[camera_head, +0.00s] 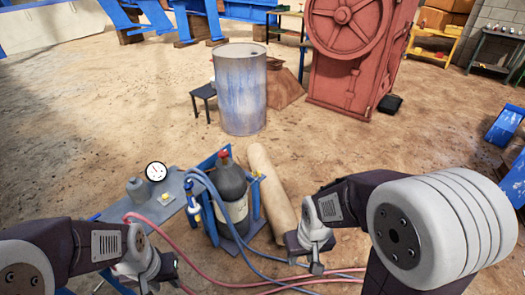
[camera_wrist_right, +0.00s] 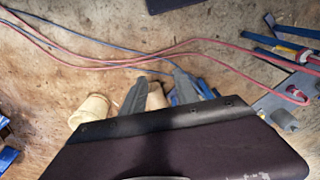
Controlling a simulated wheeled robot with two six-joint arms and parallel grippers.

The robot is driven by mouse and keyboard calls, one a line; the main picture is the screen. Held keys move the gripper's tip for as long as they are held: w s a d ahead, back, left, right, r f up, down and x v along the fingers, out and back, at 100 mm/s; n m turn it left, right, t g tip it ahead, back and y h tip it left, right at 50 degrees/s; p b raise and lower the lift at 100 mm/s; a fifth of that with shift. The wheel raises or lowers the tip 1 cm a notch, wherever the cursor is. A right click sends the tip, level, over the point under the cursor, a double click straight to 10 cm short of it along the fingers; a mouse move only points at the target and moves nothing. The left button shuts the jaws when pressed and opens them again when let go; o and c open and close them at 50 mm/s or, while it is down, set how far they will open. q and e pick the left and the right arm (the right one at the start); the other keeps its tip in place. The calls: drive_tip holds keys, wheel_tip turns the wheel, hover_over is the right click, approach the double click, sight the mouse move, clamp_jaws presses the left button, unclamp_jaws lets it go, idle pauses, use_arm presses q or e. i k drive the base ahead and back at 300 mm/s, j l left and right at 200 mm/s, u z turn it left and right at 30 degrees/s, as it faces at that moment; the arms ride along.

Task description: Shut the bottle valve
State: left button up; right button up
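A dark gas bottle (camera_head: 231,190) with a pale label stands upright in a blue frame (camera_head: 256,198) in the head view. The bottle valve (camera_head: 224,156) is the red part at its top; whether it is open or shut cannot be told. My right gripper (camera_head: 316,266) is to the right of and nearer than the bottle, clear of the valve. The right wrist view shows its two grey fingers (camera_wrist_right: 160,78) apart with nothing held. My left gripper (camera_head: 150,280) is low at the left, away from the bottle; its fingers are too unclear to read.
A tan roll (camera_head: 272,190) leans beside the bottle. Blue and red hoses (camera_head: 215,284) run across the floor near both grippers. A gauge (camera_head: 156,172) sits by a grey-blue bench (camera_head: 163,207) left of the bottle. A drum (camera_head: 240,90) and red machine (camera_head: 345,65) stand farther back.

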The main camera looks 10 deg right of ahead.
sight(223, 154)
drive_tip(key=i+j, duration=0.2)
drive_tip(key=i, duration=0.4)
drive_tip(key=i+j, duration=0.15)
drive_tip(key=i, duration=0.45)
drive_tip(key=i+j+u, duration=0.1)
drive_tip(key=i, duration=0.5)
drive_tip(key=j, duration=0.1)
